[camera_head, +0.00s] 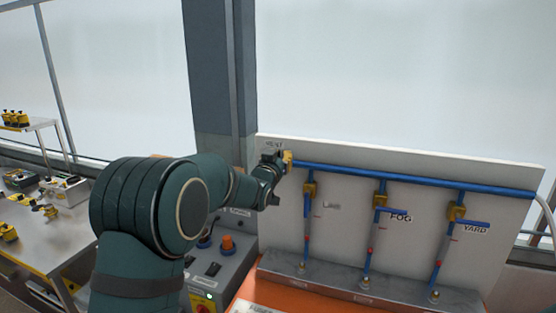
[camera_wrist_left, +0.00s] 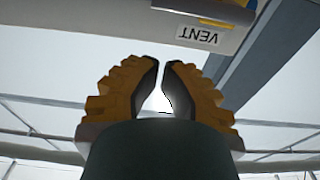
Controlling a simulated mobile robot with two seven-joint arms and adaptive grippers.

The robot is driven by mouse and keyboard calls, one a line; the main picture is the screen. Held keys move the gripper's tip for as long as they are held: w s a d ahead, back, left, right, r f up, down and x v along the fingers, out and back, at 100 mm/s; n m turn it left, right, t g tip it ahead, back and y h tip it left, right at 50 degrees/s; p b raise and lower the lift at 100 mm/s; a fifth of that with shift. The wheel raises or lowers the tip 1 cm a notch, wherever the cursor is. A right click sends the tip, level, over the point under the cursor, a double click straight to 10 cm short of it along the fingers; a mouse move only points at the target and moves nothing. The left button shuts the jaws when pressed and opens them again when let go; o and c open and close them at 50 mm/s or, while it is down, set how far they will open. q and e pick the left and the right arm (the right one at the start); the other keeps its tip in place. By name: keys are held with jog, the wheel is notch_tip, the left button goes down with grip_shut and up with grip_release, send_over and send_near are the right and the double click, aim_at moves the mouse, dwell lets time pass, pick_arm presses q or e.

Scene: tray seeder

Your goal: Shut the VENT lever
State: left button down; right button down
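The VENT label (camera_wrist_left: 200,35) shows upside down on a pale panel in the left wrist view, with part of a yellow valve (camera_wrist_left: 225,20) at the top edge. The lever's position is cut off there. In the head view, my left gripper (camera_head: 278,160) is at the board's upper left corner and covers most of this spot; a yellow piece there cannot be told as valve or finger. In the wrist view, my left gripper's yellow-and-black fingers (camera_wrist_left: 162,68) are together but for a sliver, with nothing between them. My right gripper is out of view.
A grey control box (camera_head: 228,262) stands below my left arm. A cluttered table (camera_head: 50,235) is at left.

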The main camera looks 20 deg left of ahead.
pick_arm(q)
jog(key=w, duration=0.2)
jog(key=w+p, duration=0.1)
jog(key=w, duration=0.2)
jog(key=shift+w+d+r, duration=0.1)
jog(key=shift+w+r, duration=0.2)
jog(key=shift+w+f, duration=0.15)
jog(key=shift+w, duration=0.15)
jog(key=shift+s+f+p, duration=0.2)
jog(key=shift+s+f, duration=0.4)
jog(key=shift+f, duration=0.2)
jog(key=shift+s+f+p, duration=0.15)
jog(key=shift+s+f, duration=0.4)
jog(key=shift+f, duration=0.25)
